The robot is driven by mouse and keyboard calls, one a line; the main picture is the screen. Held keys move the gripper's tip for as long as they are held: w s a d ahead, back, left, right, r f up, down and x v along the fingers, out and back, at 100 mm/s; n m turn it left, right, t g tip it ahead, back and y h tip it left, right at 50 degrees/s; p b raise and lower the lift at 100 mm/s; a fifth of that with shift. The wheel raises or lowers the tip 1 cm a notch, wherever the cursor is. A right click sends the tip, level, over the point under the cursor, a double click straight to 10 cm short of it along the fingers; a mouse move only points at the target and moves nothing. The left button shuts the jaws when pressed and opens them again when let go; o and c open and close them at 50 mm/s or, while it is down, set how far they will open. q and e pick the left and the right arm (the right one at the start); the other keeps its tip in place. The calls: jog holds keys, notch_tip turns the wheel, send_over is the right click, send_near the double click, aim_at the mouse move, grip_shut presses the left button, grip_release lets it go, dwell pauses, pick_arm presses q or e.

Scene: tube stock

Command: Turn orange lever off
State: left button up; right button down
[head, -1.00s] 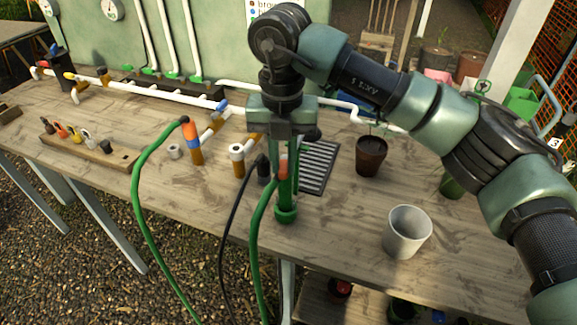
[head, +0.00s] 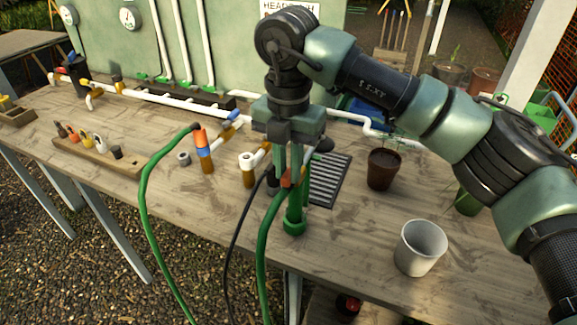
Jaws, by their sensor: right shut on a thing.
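A small orange lever (head: 287,181) sits near the top of a green upright pipe piece (head: 295,222) at the front middle of the bench. My right gripper (head: 290,178) reaches down from above at that spot, and its jaws are shut on the orange lever. The gripper and the green parts partly hide the lever, so its exact angle is hard to tell. A green hose (head: 264,240) hangs from beside it over the bench's front edge. My left gripper is out of view.
An orange and blue hose connector (head: 201,140) stands to the left, with another green hose. A grey cup (head: 420,248) and a brown pot (head: 383,170) stand to the right. A wooden rack (head: 110,160) of small handles lies at the left.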

aim_at(288, 173)
jog(key=c, duration=1.4)
grip_release()
jog(key=shift+o, duration=0.2)
notch_tip(288, 173, up, 8)
jog(key=shift+f+b, duration=0.1)
jog(key=shift+b, duration=0.4)
